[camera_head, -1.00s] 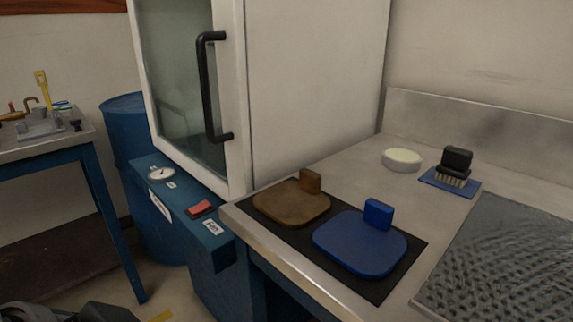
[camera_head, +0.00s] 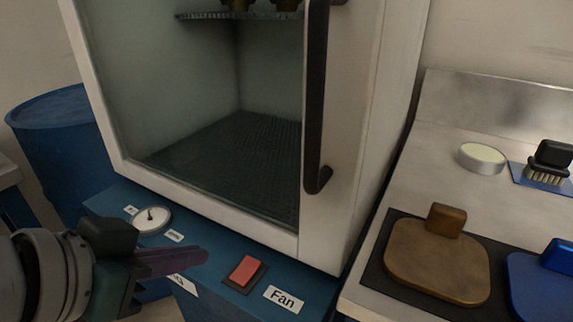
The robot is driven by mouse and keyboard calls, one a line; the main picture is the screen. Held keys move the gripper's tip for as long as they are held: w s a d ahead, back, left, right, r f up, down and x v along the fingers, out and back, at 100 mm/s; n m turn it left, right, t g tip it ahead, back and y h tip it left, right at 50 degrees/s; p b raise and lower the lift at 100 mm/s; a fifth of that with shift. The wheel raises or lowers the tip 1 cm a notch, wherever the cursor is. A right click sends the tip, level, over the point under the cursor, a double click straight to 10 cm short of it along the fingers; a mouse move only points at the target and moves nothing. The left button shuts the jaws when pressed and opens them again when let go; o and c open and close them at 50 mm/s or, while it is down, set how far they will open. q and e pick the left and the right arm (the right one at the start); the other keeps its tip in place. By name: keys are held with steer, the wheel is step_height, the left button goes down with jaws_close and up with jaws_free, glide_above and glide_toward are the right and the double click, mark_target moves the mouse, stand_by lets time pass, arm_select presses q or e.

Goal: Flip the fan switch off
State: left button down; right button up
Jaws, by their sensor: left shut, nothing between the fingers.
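The fan switch (camera_head: 245,271) is a red rocker in a dark frame on the blue panel below the glass-fronted cabinet. A white label reading "Fan" (camera_head: 284,298) sits just right of it. Which way the rocker is tipped is hard to tell. My left gripper (camera_head: 204,256) comes in from the lower left, its purple-grey fingers shut and empty. The fingertips point right toward the switch and appear a short way left of it, apart from it. My right gripper is out of view.
A round white dial (camera_head: 151,220) sits on the panel left of the switch. The cabinet's black door handle (camera_head: 316,100) rises above. A steel bench at right holds a brown paddle (camera_head: 437,262), a blue paddle (camera_head: 541,285), a round tin (camera_head: 481,158) and a brush (camera_head: 549,162). A blue barrel (camera_head: 62,150) stands at left.

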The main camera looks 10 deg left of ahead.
arm_select(q)
steer(key=shift+w+a, duration=0.1)
steer(key=shift+w, duration=0.05)
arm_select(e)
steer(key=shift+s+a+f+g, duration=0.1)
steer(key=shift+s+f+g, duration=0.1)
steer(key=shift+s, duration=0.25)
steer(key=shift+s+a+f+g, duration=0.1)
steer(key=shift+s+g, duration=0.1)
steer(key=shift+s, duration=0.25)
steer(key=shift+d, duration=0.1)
arm_select(q)
steer(key=b, duration=0.4)
glide_above(241, 273)
steer(key=s, duration=0.1)
step_height(241, 273, down, 6)
steer(key=shift+a+f, duration=0.1)
steer(key=shift+a, duration=0.05)
steer(key=f, duration=0.1)
steer(key=f+b, duration=0.1)
steer(key=f, duration=0.1)
steer(key=shift+w+f, duration=0.1)
steer(key=shift+w, duration=0.3)
steer(key=shift+f, duration=0.35)
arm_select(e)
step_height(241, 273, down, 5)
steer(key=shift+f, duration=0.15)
